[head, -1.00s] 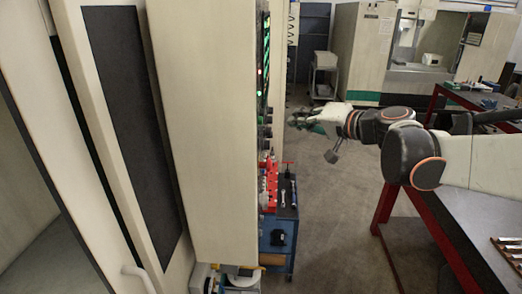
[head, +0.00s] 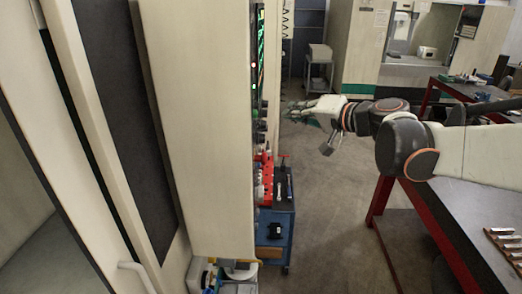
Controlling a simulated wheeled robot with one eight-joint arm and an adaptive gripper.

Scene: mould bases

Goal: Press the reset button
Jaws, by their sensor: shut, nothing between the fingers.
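The control panel (head: 259,70) is on the right side face of the tall beige machine cabinet (head: 195,120) and shows nearly edge-on. It has a green-lit screen, small lights and dark knobs or buttons (head: 261,126) below. I cannot tell which of these is the reset button. My gripper (head: 290,109) is shut and empty. It points left toward the lower part of the panel, with a visible gap between its fingertips and the knobs.
A blue tool cart (head: 276,230) with red holders and tools stands below the panel. A dark workbench (head: 470,215) with red legs is at right, under my arm. A grey cart (head: 319,75) stands at the back. Floor (head: 325,205) between is clear.

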